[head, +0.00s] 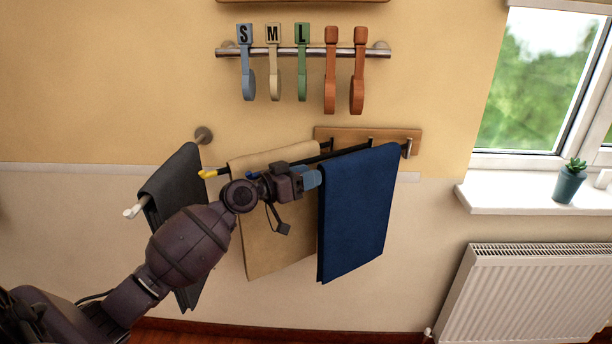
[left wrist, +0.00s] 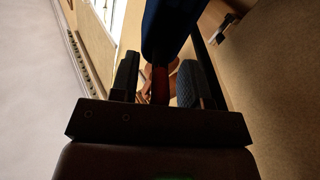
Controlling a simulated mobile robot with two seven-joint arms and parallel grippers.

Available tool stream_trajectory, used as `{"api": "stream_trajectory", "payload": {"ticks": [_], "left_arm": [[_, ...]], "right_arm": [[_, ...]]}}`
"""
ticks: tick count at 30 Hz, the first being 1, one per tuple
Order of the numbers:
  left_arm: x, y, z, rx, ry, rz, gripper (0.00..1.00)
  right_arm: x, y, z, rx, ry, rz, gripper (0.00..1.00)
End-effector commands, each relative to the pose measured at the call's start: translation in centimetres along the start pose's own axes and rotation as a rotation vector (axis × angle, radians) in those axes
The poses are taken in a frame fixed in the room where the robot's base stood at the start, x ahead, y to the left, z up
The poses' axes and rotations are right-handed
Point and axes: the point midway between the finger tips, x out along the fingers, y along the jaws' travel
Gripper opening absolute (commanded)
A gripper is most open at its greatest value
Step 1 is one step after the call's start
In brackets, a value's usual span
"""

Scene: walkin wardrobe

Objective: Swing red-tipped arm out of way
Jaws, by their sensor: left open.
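In the head view, a navy blue cloth (head: 358,215) hangs over a dark swing arm from a wooden wall mount (head: 415,136). The arm's tip is hidden there behind my left gripper (head: 310,179), which is at the cloth's upper left edge. In the left wrist view, a red piece, apparently the red tip (left wrist: 160,86), lies between the two fingers of my left gripper (left wrist: 160,88). The blue cloth (left wrist: 166,28) is just beyond. The fingers stand apart on either side of the red piece; I cannot tell whether either touches it. My right gripper is not in view.
A tan cloth (head: 260,235) hangs left of the blue one, near a yellow tip (head: 208,173). A dark grey cloth (head: 178,190) hangs on a white-tipped bar (head: 134,212). A rail (head: 318,52) with size tags is above. A radiator (head: 530,295) stands right.

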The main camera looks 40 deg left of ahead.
Motion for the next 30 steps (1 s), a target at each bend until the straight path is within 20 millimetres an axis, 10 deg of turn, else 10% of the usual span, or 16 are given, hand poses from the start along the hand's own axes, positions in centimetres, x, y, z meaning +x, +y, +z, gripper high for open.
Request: {"api": "stream_trajectory", "payload": {"ticks": [7,15,30], "left_arm": [[0.04,0.00,0.04,0.000,0.000,0.000,0.41],[0.02,0.00,0.03,-0.001,0.000,0.000,0.00],[0.71,0.32,0.05,-0.004,0.001,0.001,0.00]], "right_arm": [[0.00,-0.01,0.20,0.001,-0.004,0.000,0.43],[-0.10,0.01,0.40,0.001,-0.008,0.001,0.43],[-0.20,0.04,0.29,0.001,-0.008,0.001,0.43]]}}
